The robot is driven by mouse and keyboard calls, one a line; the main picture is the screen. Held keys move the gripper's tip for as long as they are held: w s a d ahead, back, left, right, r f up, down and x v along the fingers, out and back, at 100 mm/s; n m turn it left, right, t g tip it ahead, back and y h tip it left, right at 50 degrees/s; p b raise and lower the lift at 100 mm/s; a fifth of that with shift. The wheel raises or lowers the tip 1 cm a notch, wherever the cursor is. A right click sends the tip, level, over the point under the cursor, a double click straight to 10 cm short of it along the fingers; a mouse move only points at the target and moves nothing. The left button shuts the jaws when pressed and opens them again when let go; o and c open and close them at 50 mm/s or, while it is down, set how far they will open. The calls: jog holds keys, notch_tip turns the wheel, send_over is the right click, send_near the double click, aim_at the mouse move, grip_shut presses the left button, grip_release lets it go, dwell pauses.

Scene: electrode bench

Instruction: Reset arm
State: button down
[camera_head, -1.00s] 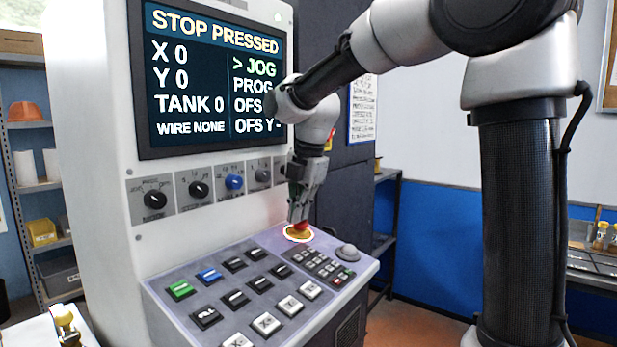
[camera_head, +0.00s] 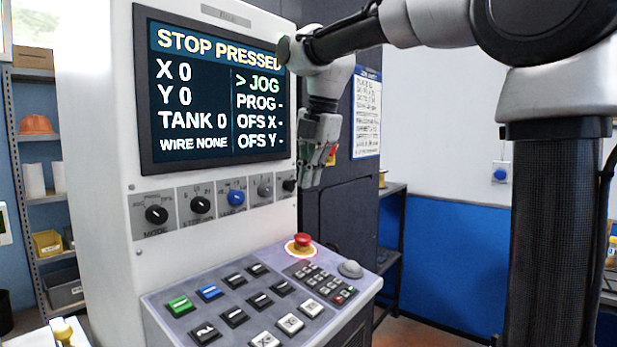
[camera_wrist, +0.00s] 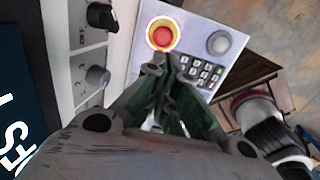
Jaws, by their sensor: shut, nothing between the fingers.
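My gripper (camera_head: 309,186) is shut and empty. It points down in front of the machine, clear above the red stop button (camera_head: 302,240), which sits in a yellow ring on the sloped control panel (camera_head: 165,303). In the wrist view my gripper's fingertips (camera_wrist: 165,62) appear just below the red stop button (camera_wrist: 162,36) in the picture. The screen (camera_head: 213,95) reads STOP PRESSED, X 0, Y 0, TANK 0, WIRE NONE, with the pointer at JOG.
A row of knobs (camera_head: 236,197) lies under the screen. The panel carries several keys, a small keypad (camera_head: 322,283) and a grey dome (camera_head: 350,269). Shelves (camera_head: 38,137) stand at the left. A white and blue wall (camera_head: 455,250) is behind, right of the machine.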

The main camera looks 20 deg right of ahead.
jog(key=s+d+f+m, duration=0.5)
jog(key=s+m, duration=0.3)
jog(key=s+d+f+m+t+h, duration=0.1)
jog(key=s+d+f+m, duration=0.4)
jog(key=s+d+m, duration=0.1)
jog(key=s+d+f+m+t, duration=0.1)
jog(key=s+d+f+m, duration=0.4)
jog(key=s+m, duration=0.4)
jog(key=shift+s+d+f+m, duration=0.2)
jog(key=shift+s+d+m, duration=0.15)
jog(key=shift+m, duration=0.75)
jog(key=c, duration=2.2)
grip_release()
